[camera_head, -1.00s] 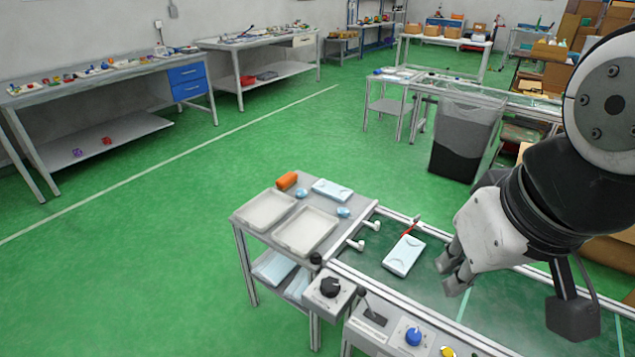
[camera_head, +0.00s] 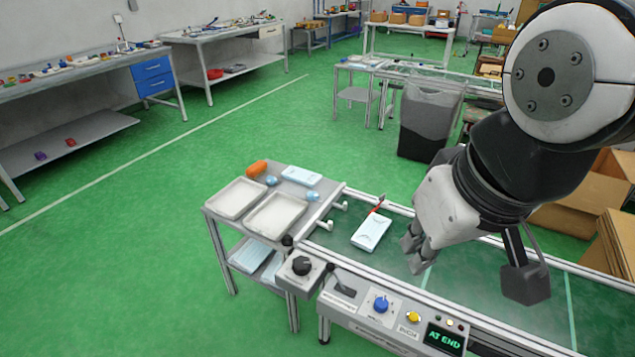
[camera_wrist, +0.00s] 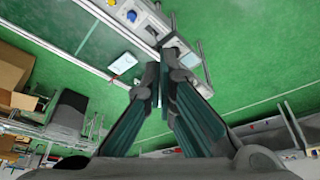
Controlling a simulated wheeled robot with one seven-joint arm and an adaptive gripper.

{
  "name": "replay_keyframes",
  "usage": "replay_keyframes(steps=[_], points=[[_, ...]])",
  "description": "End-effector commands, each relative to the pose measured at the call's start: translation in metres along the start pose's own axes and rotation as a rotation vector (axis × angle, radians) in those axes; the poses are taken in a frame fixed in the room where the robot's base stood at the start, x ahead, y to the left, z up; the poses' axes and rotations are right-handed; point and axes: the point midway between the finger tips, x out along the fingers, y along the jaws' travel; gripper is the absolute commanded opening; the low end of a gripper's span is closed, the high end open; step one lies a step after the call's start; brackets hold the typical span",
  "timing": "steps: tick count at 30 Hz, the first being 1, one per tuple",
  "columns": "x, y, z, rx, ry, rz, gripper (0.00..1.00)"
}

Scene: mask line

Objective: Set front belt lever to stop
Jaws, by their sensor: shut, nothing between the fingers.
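The front belt's control panel (camera_head: 372,322) runs along the near edge of the belt. A black lever (camera_head: 338,276) rises from a slot near its left end, its tip leaning toward the upper left. Its setting labels are too small to read. My gripper (camera_head: 412,256) is shut and empty above the belt, to the right of the lever and apart from it. In the wrist view my fingers (camera_wrist: 160,72) point toward the panel (camera_wrist: 145,18) at the top; the lever is hard to make out there.
A black knob (camera_head: 301,265) sits left of the lever; a blue knob (camera_head: 381,303), a yellow button (camera_head: 413,317) and a display (camera_head: 444,339) reading "AT END" sit to its right. A pale blue-white box (camera_head: 371,232) lies on the belt. A side table holds two trays (camera_head: 275,214).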

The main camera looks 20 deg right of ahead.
Motion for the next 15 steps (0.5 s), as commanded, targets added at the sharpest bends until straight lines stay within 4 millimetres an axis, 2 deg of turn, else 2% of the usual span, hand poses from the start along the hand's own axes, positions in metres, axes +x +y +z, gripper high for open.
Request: replay_keyframes(steps=[8, 9, 13, 15], points=[[0.0, 0.0, 0.0, 0.0, 0.0, 0.0, 0.0], [0.0, 0.0, 0.0, 0.0, 0.0, 0.0, 0.02], [0.004, 0.0, -0.004, -0.018, -0.01, 0.003, 0.32], [0.011, 0.0, -0.013, -0.053, -0.028, 0.008, 0.44]])
